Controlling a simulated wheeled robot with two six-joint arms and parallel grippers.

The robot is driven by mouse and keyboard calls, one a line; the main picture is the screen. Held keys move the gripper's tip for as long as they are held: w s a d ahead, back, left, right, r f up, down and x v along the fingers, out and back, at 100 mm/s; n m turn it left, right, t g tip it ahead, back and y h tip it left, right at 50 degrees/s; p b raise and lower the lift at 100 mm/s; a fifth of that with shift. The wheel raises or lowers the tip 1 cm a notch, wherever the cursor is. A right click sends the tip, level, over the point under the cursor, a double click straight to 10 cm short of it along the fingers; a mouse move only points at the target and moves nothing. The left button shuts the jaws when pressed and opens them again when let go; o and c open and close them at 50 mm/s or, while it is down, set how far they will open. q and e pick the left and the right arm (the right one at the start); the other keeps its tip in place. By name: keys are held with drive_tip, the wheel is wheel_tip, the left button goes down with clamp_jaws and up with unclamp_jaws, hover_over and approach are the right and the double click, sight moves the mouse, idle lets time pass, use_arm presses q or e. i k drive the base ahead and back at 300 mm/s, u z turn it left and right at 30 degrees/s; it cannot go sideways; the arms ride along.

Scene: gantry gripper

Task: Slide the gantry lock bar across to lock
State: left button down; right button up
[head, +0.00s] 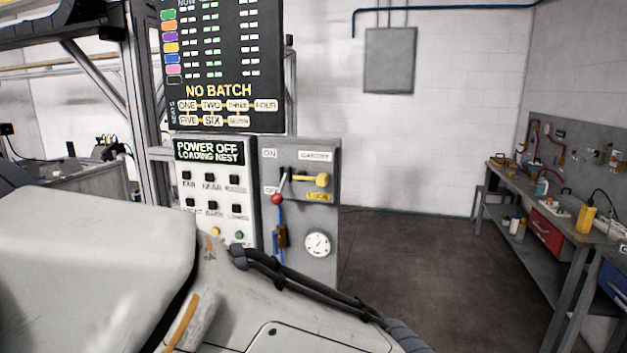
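The gantry lock bar (308,179) is a yellow horizontal bar with a rounded knob at its right end. It sits on the grey switch panel (328,215), below a white label that seems to read GANTRY and above a yellow LOCK label (318,196). I cannot tell whether it is in its locked position. To its left, a lever with a red ball knob (277,198) hangs tilted down near the OFF label. Neither of my grippers shows. A large pale part of my own arm fills the lower left and hides the lower panel.
A button console (213,190) beside the panel reads POWER OFF, LOADING NEST. A screen (222,70) above reads NO BATCH. A round gauge (317,244) sits low on the panel. A cluttered workbench (560,222) stands at right. The floor (430,260) between is clear.

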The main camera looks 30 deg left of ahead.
sight(323, 179)
drive_tip(key=k, duration=1.3)
drive_tip(key=u, duration=0.6)
drive_tip(key=i, duration=1.4)
drive_tip(key=z, duration=0.7)
